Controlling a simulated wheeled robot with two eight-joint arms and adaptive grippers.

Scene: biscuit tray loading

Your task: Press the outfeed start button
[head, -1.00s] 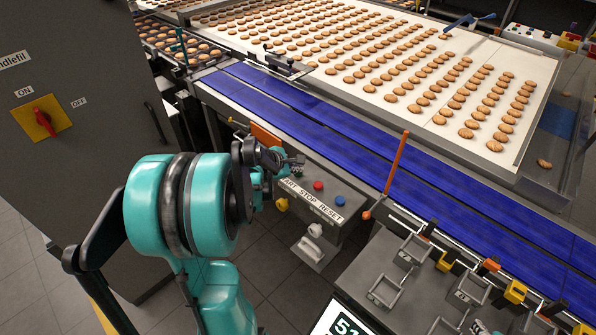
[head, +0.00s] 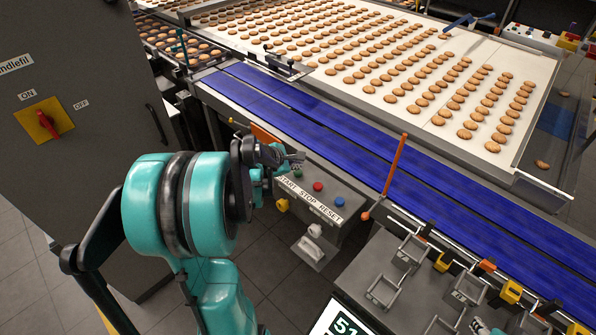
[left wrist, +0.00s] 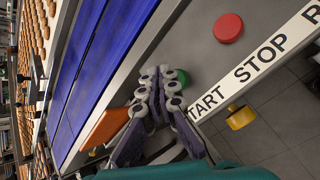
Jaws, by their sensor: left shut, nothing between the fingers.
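The button box (head: 330,190) stands below the blue conveyor, with START, STOP and RESET on its label. The green start button (head: 298,175) is at the left end of its top, above START. My left gripper (head: 297,159) is shut and empty, with its fingertips close to the green button. In the left wrist view the shut fingers (left wrist: 158,88) partly cover the green button (left wrist: 183,77). I cannot tell whether they touch it. The red stop button (head: 318,187) and blue reset button (head: 340,201) are uncovered.
The blue conveyor (head: 350,150) runs behind the box, with a large biscuit tray (head: 505,60) beyond. An orange rod (head: 395,165) rises right of the box. A dark cabinet (head: 95,150) with a red switch (head: 47,122) is at left. A yellow knob (head: 282,205) juts from the box front.

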